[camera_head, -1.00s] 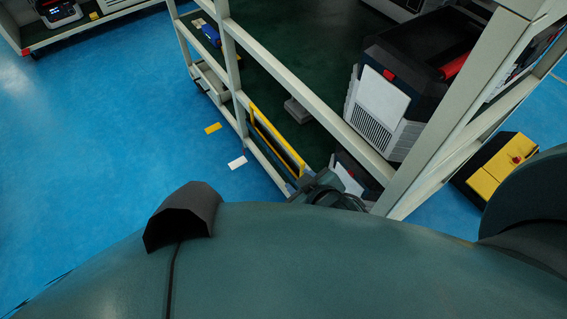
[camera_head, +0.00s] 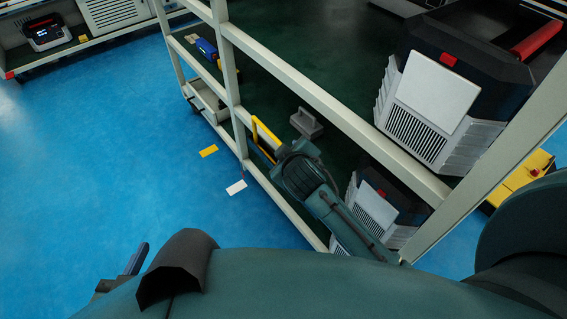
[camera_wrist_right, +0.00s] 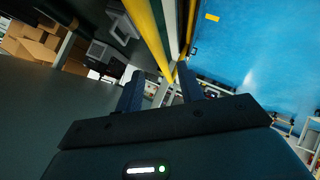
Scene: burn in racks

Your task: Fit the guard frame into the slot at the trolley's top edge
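The yellow guard frame (camera_head: 258,132) stands at the side of the pale rack, low down by the lower rail. My right arm covers much of it in the head view. In the right wrist view the long yellow bar of the guard frame (camera_wrist_right: 152,35) runs down toward the gap between my right gripper's fingers (camera_wrist_right: 161,82). The fingers stand apart, with no clear contact on the bar. My left gripper (camera_head: 136,260) shows only partly at the lower left, away from the rack, and its finger gap is hidden. I cannot make out a trolley or slot.
The pale rack (camera_head: 300,92) holds grey-and-black machines (camera_head: 435,105) at the right and a grey block (camera_head: 305,123) on its shelf. Yellow (camera_head: 208,151) and white (camera_head: 236,187) floor markers lie beside it. Blue floor at the left is clear.

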